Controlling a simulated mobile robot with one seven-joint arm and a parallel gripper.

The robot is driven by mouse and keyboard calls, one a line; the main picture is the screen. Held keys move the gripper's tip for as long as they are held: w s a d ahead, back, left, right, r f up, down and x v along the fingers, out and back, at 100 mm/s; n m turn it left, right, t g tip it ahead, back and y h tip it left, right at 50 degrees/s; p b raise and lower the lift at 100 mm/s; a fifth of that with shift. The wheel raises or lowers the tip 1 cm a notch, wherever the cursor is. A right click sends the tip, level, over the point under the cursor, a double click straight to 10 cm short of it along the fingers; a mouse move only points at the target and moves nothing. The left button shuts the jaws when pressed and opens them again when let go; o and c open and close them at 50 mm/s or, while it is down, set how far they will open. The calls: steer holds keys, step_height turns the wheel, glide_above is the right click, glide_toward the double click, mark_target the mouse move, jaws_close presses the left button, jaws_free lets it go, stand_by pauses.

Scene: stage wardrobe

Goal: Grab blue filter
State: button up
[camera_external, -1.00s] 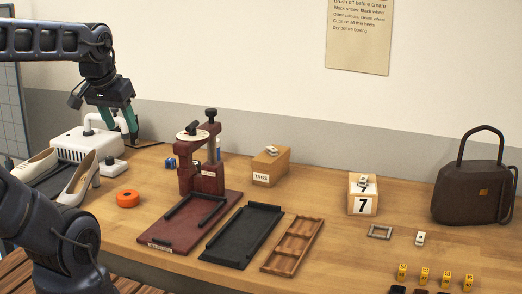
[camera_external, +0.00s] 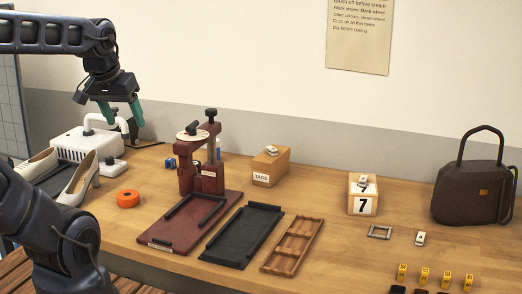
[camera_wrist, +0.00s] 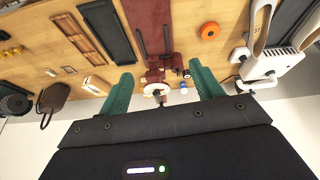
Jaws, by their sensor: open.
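A small blue block-like object (camera_external: 171,163), the only mainly blue piece I make out and perhaps the blue filter, sits on the table just left of the dark red press (camera_external: 207,180). In the wrist view a small blue spot (camera_wrist: 187,74) shows beside the press, near the right finger. My gripper (camera_external: 123,115) is open and empty, with its green fingers apart. It hangs in the air above the white appliance, to the upper left of the blue object. The wrist view shows the gripper (camera_wrist: 162,80) with bare space between its fingers.
The white appliance with a curved handle (camera_external: 90,146), pale heeled shoes (camera_external: 80,178) and an orange ring (camera_external: 128,199) are at left. Trays (camera_external: 243,236), a TAGS box (camera_external: 270,168) and a handbag (camera_external: 476,191) are farther right.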

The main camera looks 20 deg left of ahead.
steer(key=w+r+n+h, duration=0.1)
steer(key=w+r+n, duration=0.2)
steer(key=w+n, duration=1)
steer(key=n, duration=1.8)
glide_above(214, 147)
steer(key=s+a, duration=0.1)
steer(key=a, duration=0.1)
step_height(214, 147, down, 26)
steer(key=x, duration=0.5)
steer(key=shift+s+d, duration=0.1)
steer(key=shift+s, duration=0.1)
steer(key=shift+s+x, duration=0.1)
steer(key=shift+x, duration=1.2)
steer(key=shift+s+x, duration=0.15)
steer(key=shift+x, duration=1.1)
steer(key=shift+f, duration=0.1)
steer(key=c, duration=1.1)
